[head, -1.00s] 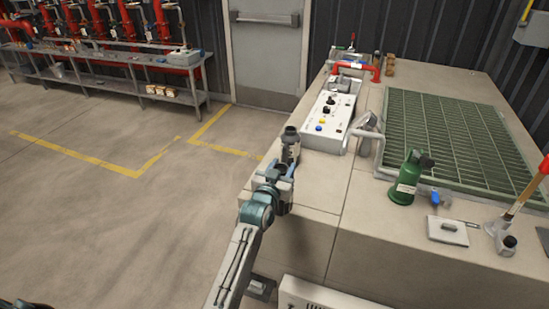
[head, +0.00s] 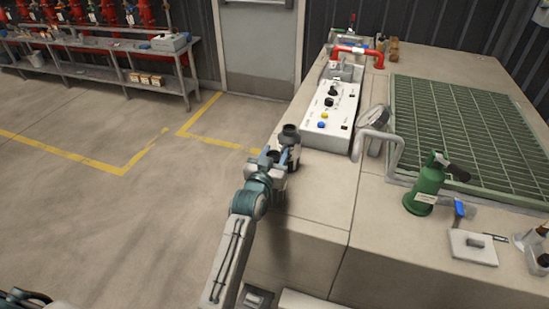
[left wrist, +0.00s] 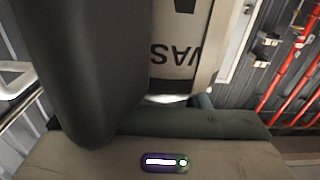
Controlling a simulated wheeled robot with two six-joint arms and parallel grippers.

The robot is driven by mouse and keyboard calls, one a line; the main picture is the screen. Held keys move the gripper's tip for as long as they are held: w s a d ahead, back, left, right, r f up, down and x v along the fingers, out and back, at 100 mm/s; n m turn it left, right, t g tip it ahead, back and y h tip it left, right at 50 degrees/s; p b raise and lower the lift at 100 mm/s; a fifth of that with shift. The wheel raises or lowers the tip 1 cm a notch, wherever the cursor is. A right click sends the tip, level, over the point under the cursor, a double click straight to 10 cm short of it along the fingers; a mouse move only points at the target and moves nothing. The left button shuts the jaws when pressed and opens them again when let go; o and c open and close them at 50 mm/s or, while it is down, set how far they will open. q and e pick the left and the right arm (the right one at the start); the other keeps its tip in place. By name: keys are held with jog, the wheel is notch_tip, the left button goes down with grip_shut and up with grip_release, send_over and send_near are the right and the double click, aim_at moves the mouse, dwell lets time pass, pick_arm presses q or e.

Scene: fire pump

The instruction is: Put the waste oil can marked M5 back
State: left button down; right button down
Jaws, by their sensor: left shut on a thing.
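My left gripper (head: 277,160) is shut on a grey can with a dark cap (head: 289,136). In the head view it holds the can upright at the left edge of the stone-topped bench, below the control panel; whether the can touches the top I cannot tell. In the left wrist view the can's pale side (left wrist: 180,50) shows upside-down black letters reading "WAS", the rest cut off or hidden by a dark finger. No M5 mark can be read.
A green grating (head: 465,130) lies at right. Bare top lies right of the can.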

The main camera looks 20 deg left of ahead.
pick_arm(q)
jog(key=shift+f+b, duration=0.3)
jog(key=shift+f, duration=0.35)
jog(key=shift+w+a+f, duration=0.15)
jog(key=shift+w+f, duration=0.15)
jog(key=shift+w, duration=0.2)
jog(key=c, duration=0.9)
grip_release()
jog(key=shift+s, duration=0.2)
jog(key=shift+c, duration=0.2)
jog(key=shift+o, duration=0.6)
jog(key=shift+s+r, duration=0.1)
jog(key=shift+r, duration=0.05)
jog(key=b, duration=0.2)
send_over(276, 196)
jog(key=s+a, duration=0.2)
jog(key=a, duration=0.2)
jog(key=shift+s+d, duration=0.15)
jog(key=shift+s, duration=0.1)
pick_arm(e)
jog(key=w+f, duration=0.3)
jog(key=shift+w+a+f, duration=0.1)
jog(key=shift+a+f, duration=0.1)
jog(key=shift+a, duration=0.05)
jog(key=shift+s+a, duration=0.1)
jog(key=shift+s, duration=0.1)
